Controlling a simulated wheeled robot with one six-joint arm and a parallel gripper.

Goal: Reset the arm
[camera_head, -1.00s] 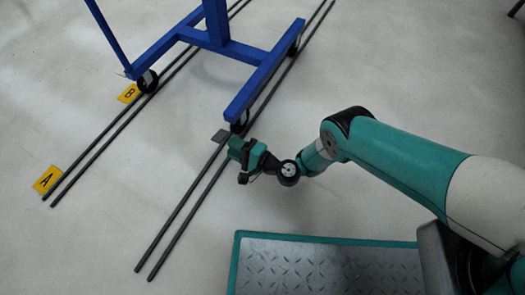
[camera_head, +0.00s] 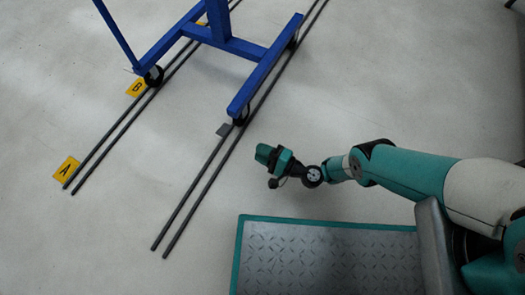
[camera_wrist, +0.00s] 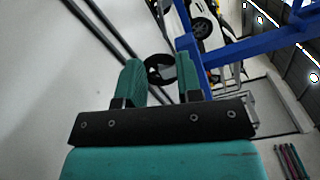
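My teal gripper (camera_head: 267,157) hangs over the grey floor in the head view, to the right of the rails and just below the blue cart (camera_head: 245,95). In the wrist view my gripper's two teal fingers (camera_wrist: 159,68) stand apart with nothing held between them. A dark caster wheel (camera_wrist: 160,70) of the cart shows behind the gap. My arm reaches in from the right of the head view.
Two pairs of dark rails (camera_head: 195,190) run diagonally along the floor, with the cart's wheels on them. Yellow markers A (camera_head: 67,169) and B (camera_head: 137,87) lie by the left rails. The floor between the rail pairs is clear.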

